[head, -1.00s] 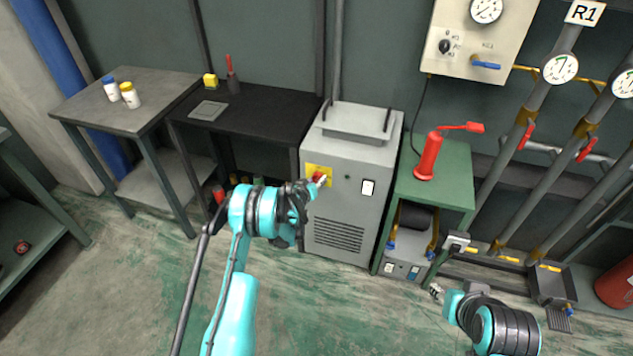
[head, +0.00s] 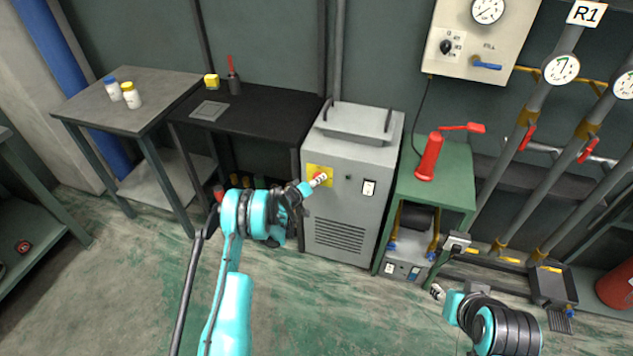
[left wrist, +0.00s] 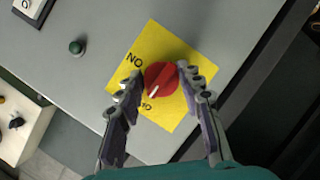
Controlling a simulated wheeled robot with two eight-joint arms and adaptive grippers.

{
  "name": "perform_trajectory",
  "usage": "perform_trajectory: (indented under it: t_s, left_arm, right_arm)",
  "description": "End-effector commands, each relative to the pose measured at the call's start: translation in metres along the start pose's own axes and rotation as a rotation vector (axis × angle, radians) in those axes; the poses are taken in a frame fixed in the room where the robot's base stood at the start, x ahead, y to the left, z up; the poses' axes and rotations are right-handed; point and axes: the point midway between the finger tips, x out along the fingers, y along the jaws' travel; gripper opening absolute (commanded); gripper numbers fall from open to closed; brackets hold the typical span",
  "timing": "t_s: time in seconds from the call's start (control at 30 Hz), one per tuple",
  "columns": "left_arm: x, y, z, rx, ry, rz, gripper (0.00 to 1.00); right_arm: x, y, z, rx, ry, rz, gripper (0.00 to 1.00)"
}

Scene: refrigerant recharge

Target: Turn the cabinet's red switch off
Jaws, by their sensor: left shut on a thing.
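The grey cabinet (head: 348,205) stands upright at the middle of the head view. Its red switch (left wrist: 163,80) is a round knob on a yellow square plate (left wrist: 178,48). The knob's white mark points to the lower left in the left wrist view, near partly hidden lettering at the lower edge; "NO" reads at the upper left. My left gripper (left wrist: 162,75) has its fingers on both sides of the knob and is shut on it. In the head view, the left gripper (head: 318,180) covers most of the switch. My right gripper (head: 437,291) is low at the right, too small to judge.
The cabinet front also has a green button (left wrist: 77,47) and a white rocker switch (head: 369,188). A green table (head: 455,172) with a red tool (head: 429,158) stands to its right. A black table (head: 265,108) stands to its left.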

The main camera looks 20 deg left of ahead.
Motion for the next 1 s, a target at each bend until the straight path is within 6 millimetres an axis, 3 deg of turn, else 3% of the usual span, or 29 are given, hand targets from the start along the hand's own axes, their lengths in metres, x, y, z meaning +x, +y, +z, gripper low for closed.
perform_trajectory:
  t_s: [0.27, 0.3, 0.37, 0.73, 0.87, 1.0]
  left_arm:
    - [0.0, 0.0, 0.0, 0.0, 0.001, 0.0, 0.08]
    - [0.0, 0.0, 0.0, 0.0, 0.001, 0.0, 0.47]
    - [0.0, 0.0, 0.0, 0.0, 0.001, 0.0, 0.58]
    - [-0.005, -0.001, 0.0, 0.0, 0.001, -0.001, 0.58]
    - [-0.025, -0.001, -0.001, -0.001, 0.001, -0.001, 0.58]
    - [-0.057, -0.001, -0.001, -0.001, 0.002, -0.002, 0.58]
  right_arm:
    - [0.0, 0.0, 0.0, 0.0, 0.0, 0.0, 0.4]
    - [0.0, 0.0, 0.0, 0.0, 0.0, 0.0, 0.4]
    - [0.0, 0.0, 0.0, 0.0, 0.0, 0.0, 0.4]
    - [0.0, 0.0, 0.0, 0.0, 0.0, 0.0, 0.4]
    - [0.0, 0.0, 0.0, 0.0, 0.0, 0.0, 0.4]
    - [0.0, 0.0, 0.0, 0.0, 0.0, 0.0, 0.4]
